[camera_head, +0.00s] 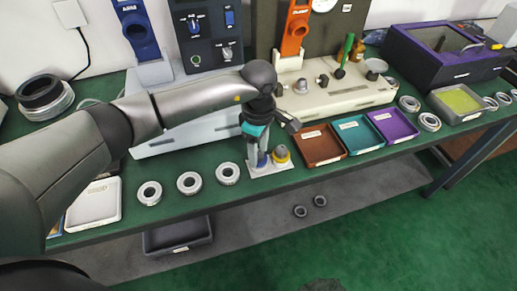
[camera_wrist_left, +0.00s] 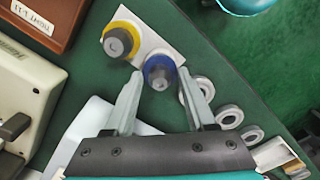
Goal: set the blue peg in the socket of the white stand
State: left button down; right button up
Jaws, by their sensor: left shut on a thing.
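The white stand (camera_head: 271,170) is a small flat plate near the front edge of the green table. A yellow peg with a grey top (camera_head: 281,154) stands on its right part; it also shows in the left wrist view (camera_wrist_left: 120,40). The blue peg (camera_head: 262,160) is at the stand's left part; its grey top and blue ring show in the left wrist view (camera_wrist_left: 158,71). My left gripper (camera_head: 257,157) points down over the stand and is shut on the blue peg, a fingertip on each side (camera_wrist_left: 159,75). The socket is hidden, so I cannot tell whether the peg is seated.
Brown (camera_head: 320,146), teal (camera_head: 358,134) and purple (camera_head: 393,125) trays lie to the right. Several bearing rings (camera_head: 228,173) lie along the front edge to the left. A cream fixture (camera_head: 335,92) stands behind. A white tray (camera_head: 93,204) sits at far left.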

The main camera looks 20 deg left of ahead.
pick_arm(q)
jog(key=shift+f, duration=0.35)
jog(key=shift+c, duration=0.7)
grip_release()
notch_tip(320, 180, up, 15)
jog(key=p, duration=0.1)
jog(key=shift+r, duration=0.15)
